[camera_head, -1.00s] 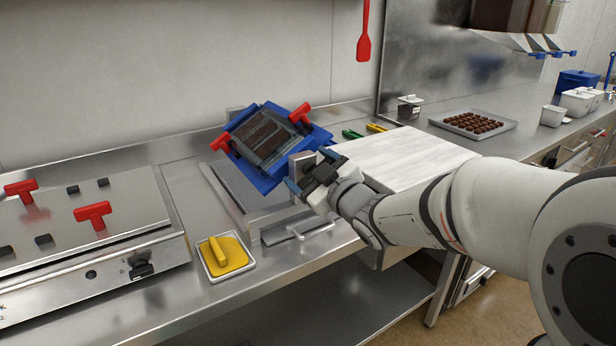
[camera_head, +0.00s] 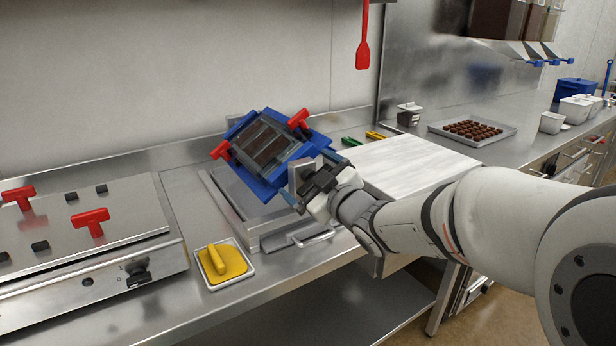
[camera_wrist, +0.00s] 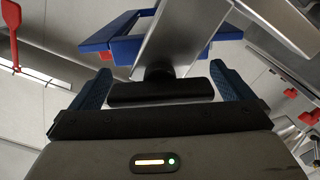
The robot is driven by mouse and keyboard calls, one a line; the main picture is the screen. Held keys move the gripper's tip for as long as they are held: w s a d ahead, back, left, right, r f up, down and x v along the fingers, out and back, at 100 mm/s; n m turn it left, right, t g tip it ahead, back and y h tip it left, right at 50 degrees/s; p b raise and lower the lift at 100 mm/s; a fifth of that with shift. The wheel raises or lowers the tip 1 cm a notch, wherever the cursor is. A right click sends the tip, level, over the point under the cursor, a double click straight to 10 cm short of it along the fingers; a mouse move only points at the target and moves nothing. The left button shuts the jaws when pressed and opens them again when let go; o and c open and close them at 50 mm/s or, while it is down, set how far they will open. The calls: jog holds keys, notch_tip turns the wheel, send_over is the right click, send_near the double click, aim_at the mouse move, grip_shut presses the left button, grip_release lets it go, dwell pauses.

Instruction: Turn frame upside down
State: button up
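The blue frame (camera_head: 243,127) with red T-handles holds brown chocolate strips (camera_head: 264,146) behind a clear or metal inner part. It is tilted in the air above the metal tray station on the counter. My gripper (camera_head: 312,181) is at its lower right side, at a grey metal bracket joined to the frame. In the wrist view the blue frame (camera_wrist: 120,42) shows beyond the grey bracket, and a dark block on the bracket (camera_wrist: 160,92) sits between the blue fingers. Small gaps seem to show beside the block, but finger contact is hard to judge.
A metal station (camera_head: 226,197) lies under the frame. A white board (camera_head: 410,160) is to its right and a yellow scraper in a small tray (camera_head: 223,262) in front. A machine with red handles (camera_head: 85,235) stands at left. A red spatula (camera_head: 363,40) hangs above.

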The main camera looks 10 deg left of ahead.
jog(key=v, duration=0.7)
jog(key=shift+s+d, duration=0.25)
jog(key=shift+s, duration=0.1)
